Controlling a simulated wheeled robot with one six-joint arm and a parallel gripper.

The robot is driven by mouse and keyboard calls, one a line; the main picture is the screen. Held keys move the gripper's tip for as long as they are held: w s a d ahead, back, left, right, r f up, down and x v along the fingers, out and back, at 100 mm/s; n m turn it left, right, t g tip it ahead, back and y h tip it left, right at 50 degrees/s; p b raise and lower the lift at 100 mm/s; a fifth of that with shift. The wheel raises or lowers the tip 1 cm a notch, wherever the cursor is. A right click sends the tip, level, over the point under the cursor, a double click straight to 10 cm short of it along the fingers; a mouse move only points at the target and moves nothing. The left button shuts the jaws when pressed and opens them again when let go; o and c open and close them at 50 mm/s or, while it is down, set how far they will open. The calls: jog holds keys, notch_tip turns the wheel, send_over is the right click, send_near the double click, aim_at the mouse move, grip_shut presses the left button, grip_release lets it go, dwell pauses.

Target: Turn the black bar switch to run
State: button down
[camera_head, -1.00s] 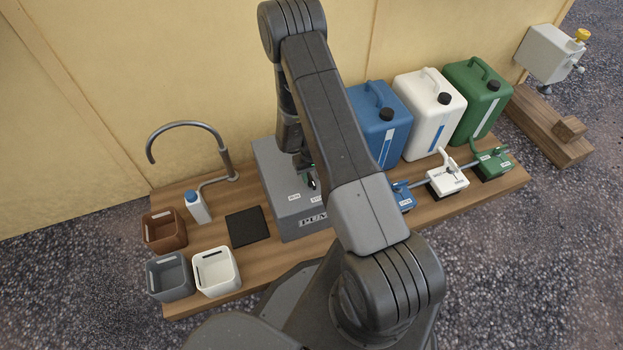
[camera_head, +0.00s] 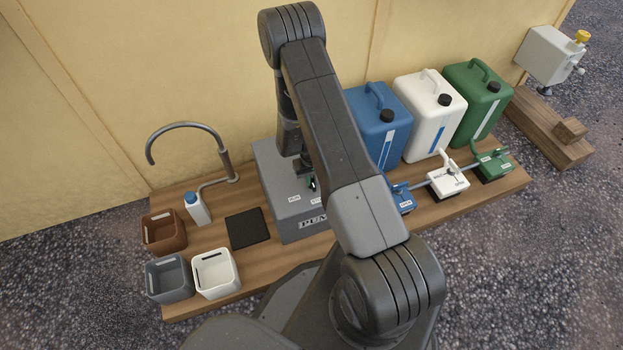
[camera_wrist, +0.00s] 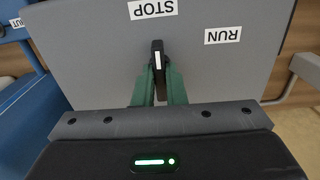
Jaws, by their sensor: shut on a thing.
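The black bar switch (camera_wrist: 157,56), with a white line along it, stands on the sloping top of a grey pump box (camera_head: 263,165). In the wrist view the bar's white line points to the STOP label (camera_wrist: 153,9). The RUN label (camera_wrist: 222,35) is to the right of it in that view. My gripper (camera_wrist: 160,75) has green fingers, one on each side of the bar, and is shut on it.
Blue (camera_head: 379,122), white (camera_head: 428,115) and green (camera_head: 477,95) canisters stand right of the box, with small valves before them. A curved tap (camera_head: 226,160), a small bottle (camera_head: 196,208), a black mat (camera_head: 247,228) and three bins (camera_head: 215,272) are on the left.

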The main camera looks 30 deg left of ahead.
jog(key=m+b, duration=0.1)
jog(key=m, duration=0.2)
jog(key=shift+f+b, duration=0.15)
jog(key=shift+b, duration=0.25)
jog(key=m+b, duration=0.1)
jog(key=m, duration=0.2)
jog(key=shift+m+b, duration=0.3)
jog(key=shift+m, duration=0.1)
jog(key=m+b, duration=0.1)
jog(key=m, duration=0.2)
jog(key=shift+m, duration=0.3)
jog(key=shift+m+b, duration=0.45)
jog(key=shift+m, duration=1.15)
jog(key=c, duration=1.5)
grip_release()
